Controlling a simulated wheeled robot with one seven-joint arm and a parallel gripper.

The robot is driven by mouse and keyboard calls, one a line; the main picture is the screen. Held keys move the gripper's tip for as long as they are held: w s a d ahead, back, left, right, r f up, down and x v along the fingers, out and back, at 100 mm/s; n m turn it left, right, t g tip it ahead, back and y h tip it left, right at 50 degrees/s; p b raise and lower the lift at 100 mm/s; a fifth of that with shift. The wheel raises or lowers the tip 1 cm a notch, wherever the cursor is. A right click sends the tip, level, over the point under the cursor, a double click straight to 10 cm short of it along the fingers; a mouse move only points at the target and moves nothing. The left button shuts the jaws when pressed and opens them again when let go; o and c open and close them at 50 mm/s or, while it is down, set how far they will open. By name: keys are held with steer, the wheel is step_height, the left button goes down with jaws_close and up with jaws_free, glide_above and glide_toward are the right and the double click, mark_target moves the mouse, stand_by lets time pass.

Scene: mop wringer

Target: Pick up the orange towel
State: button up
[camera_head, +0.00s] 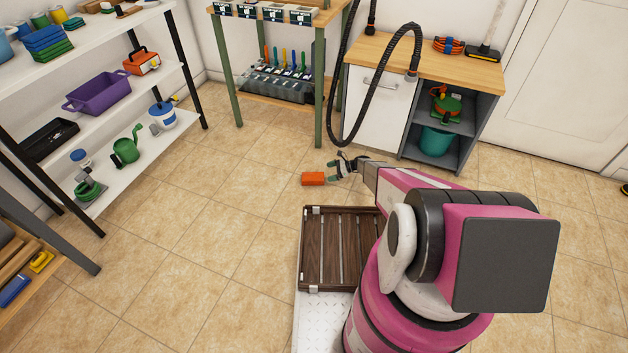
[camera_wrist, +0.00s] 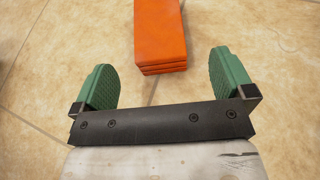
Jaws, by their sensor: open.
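The orange towel (camera_head: 313,178) is a folded, block-like stack lying on the tiled floor in the head view, just left of my gripper (camera_head: 338,170). In the wrist view the towel (camera_wrist: 161,35) is at the top centre, with its layered near end facing me. My gripper (camera_wrist: 165,80) is open, with its two green pads wide apart and nothing between them. The towel lies beyond the fingertips, roughly in line with the gap, which is wider than the towel. The towel's far end is cut off by the top of the wrist view.
A dark slatted wooden crate (camera_head: 312,250) on a white plate stands below the towel. A white shelf (camera_head: 130,150) with tools is at left. A wooden-topped cabinet (camera_head: 376,107) with a black hose (camera_head: 353,110) stands behind my gripper. Floor left of the towel is clear.

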mark_target(316, 176)
steer(key=x, duration=0.7)
steer(key=shift+s+a, duration=0.25)
steer(key=shift+c, duration=0.3)
steer(key=c, duration=0.9)
